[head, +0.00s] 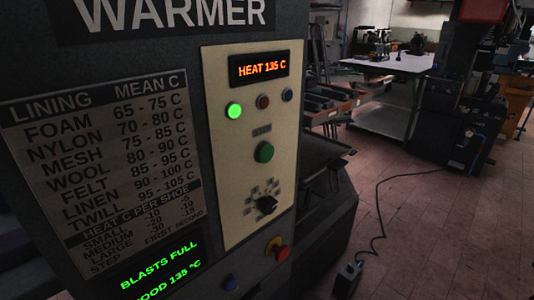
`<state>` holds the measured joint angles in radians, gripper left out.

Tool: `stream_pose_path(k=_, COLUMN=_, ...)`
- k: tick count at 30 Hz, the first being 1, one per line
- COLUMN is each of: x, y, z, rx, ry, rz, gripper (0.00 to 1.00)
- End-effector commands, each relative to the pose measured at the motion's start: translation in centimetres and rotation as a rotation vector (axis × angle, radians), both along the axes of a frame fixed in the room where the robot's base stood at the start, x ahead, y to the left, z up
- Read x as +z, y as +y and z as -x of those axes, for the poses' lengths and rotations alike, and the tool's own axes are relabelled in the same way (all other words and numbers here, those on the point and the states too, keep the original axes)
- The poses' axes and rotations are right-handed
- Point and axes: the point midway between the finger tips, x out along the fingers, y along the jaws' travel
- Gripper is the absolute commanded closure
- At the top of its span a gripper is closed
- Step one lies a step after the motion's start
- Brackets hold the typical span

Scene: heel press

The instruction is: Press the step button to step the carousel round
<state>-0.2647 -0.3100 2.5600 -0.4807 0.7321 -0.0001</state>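The dark warmer machine fills the left, with a cream control panel (231,185) on its front. A green push button (264,152) sits mid-panel under a small label too small to read. I cannot tell which one is the step button. An orange display (260,69) reads HEAT 135 C. Below it a green lamp (234,110) is lit; a red and a blue lamp beside it look dark. I cannot make out the carousel. My gripper is not in view.
A black rotary knob (266,204) is below the green button. A lining chart (103,170) and a green-text screen (160,268) are at left. A small box (347,278) with a cable lies on the tiled floor. Floor at right is mostly clear; a workbench (390,66) stands behind.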

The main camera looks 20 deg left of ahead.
Motion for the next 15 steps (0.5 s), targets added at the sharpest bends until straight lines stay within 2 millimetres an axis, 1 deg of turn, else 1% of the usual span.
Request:
stream_pose_path(k=7, x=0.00, y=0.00, z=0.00, rx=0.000, ry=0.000, rz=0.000, gripper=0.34)
stream_pose_path(k=8, x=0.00, y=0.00, z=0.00, rx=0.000, ry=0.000, rz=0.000, gripper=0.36)
stream_pose_path(k=9, x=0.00, y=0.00, z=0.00, rx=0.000, ry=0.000, rz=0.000, gripper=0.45)
stream_pose_path(k=14, x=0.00, y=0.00, z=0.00, rx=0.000, ry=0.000, rz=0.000, gripper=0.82)
stream_pose_path(k=15, x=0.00, y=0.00, z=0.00, rx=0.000, ry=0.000, rz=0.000, gripper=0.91)
